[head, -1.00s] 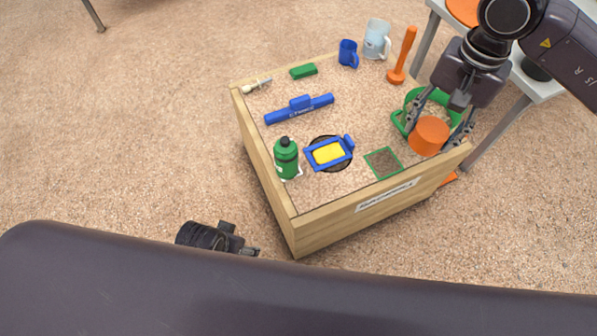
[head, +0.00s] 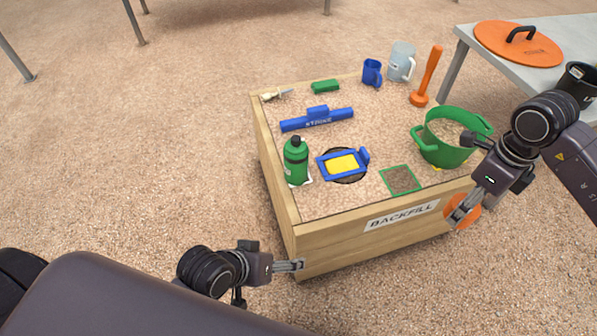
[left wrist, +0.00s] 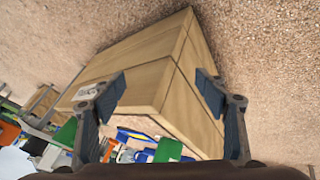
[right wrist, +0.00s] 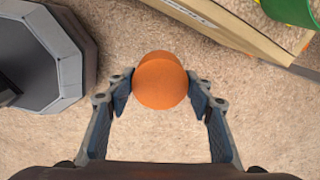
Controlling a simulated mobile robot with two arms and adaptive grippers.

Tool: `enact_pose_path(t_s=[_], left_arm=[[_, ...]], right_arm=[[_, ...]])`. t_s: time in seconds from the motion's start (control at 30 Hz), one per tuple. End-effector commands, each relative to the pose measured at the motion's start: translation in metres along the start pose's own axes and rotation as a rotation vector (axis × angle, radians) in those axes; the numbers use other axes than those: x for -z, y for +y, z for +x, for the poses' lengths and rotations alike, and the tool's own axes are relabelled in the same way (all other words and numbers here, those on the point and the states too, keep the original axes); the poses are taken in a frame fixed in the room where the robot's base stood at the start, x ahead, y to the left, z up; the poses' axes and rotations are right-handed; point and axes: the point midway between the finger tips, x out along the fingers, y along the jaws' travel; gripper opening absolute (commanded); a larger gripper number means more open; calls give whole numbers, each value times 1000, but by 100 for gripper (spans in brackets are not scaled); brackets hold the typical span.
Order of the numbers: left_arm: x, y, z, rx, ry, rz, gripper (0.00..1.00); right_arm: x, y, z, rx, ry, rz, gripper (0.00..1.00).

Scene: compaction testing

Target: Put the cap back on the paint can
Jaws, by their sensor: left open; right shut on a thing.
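My right gripper (head: 456,217) is shut on an orange cylinder (head: 474,212) beside the wooden box's right front corner, outside the box. In the right wrist view the orange cylinder (right wrist: 160,82) sits between the fingertips, its round end facing the camera. I cannot tell for certain whether it is the cap. My left gripper (head: 300,265) is open and empty by the box's front left corner; its spread fingers show in the left wrist view (left wrist: 162,88). No container is clearly marked as the paint can. A dark can-like container (head: 578,86) stands on the table, partly cut off.
An orange lid with a black handle (head: 500,42) lies on the grey table (head: 545,75).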

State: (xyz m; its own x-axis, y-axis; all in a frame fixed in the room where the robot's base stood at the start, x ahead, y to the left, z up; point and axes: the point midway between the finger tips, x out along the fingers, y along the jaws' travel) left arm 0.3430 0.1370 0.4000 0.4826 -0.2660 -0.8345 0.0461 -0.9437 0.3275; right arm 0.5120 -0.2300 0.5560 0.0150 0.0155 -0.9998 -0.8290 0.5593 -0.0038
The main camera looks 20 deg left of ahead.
Motion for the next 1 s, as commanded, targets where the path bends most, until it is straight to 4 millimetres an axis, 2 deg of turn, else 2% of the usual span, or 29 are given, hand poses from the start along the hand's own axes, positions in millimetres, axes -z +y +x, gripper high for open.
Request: enact_pose_path(t_s=[0.03,0.1,0.23,0.33,0.47,0.57,0.67,0.8,1.0], left_arm=[[4,12,11,-67,35,-80,67],[14,35,14,-174,73,-223,67],[33,69,15,-370,103,-512,67],[48,87,12,-515,98,-751,67],[70,97,5,-692,68,-1078,67],[88,94,-1,-816,33,-1334,67],[106,80,-6,-937,-3,-1591,67],[129,49,-10,-1094,-45,-1923,67],[149,4,-15,-1266,-75,-2242,67]], right_arm=[[3,-2,21,-5,5,109,35],[7,-5,32,-3,9,237,35],[10,-8,44,-1,15,382,35],[12,-10,50,-1,18,448,35],[14,-11,54,1,19,495,35],[14,-11,55,2,20,514,35],[15,-11,56,2,21,522,35],[15,-11,56,2,21,526,35],[15,-11,56,2,21,526,35]])
